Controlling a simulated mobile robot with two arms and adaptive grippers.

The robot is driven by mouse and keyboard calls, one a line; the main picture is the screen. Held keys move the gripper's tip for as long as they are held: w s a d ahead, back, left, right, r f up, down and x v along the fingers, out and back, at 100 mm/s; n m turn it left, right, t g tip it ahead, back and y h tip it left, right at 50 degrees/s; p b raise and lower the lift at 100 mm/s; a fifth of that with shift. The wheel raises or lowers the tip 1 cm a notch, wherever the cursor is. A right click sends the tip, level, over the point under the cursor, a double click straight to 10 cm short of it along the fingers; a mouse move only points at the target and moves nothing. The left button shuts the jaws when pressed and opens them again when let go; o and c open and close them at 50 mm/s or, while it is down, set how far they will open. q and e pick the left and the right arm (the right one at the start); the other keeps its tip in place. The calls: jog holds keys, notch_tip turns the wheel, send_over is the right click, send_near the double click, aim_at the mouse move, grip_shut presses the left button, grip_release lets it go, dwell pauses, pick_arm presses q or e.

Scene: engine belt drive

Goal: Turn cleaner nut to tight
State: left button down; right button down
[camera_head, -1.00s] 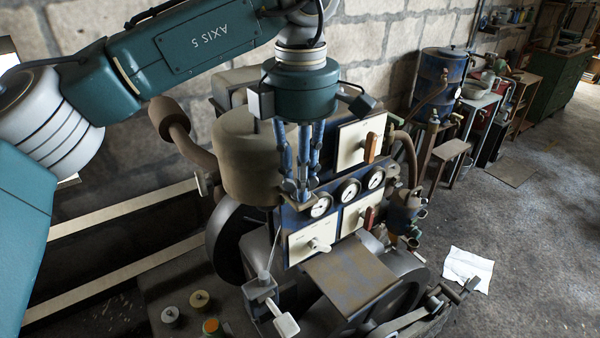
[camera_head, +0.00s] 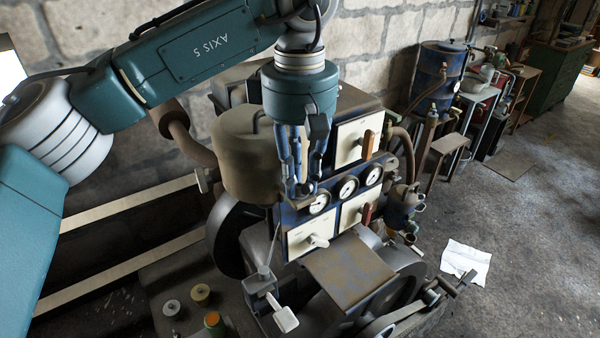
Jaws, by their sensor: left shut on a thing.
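My left gripper (camera_head: 301,190) points straight down in front of the engine, its blue fingers closed together at the dark bracket beside the air cleaner (camera_head: 245,155). It is shut on the small cleaner nut, which the fingertips mostly hide. The air cleaner is a brown-olive drum to the left of the fingers. I cannot tell how tight the nut sits. My right gripper is not in view.
A panel with round gauges (camera_head: 347,187) and white plates with levers (camera_head: 312,240) stands close to the fingers. A flat brown plate (camera_head: 348,270) lies below. Small round parts (camera_head: 200,293) sit at the lower left. Open floor (camera_head: 540,260) lies at right.

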aim_at(299, 185)
pick_arm(q)
jog(key=shift+m, duration=1.1)
jog(key=c, duration=1.6)
grip_release()
jog(key=shift+s+r, duration=0.1)
jog(key=shift+s, duration=0.05)
notch_tip(299, 185, up, 7)
jog(key=shift+f, duration=0.15)
jog(key=shift+r, duration=0.65)
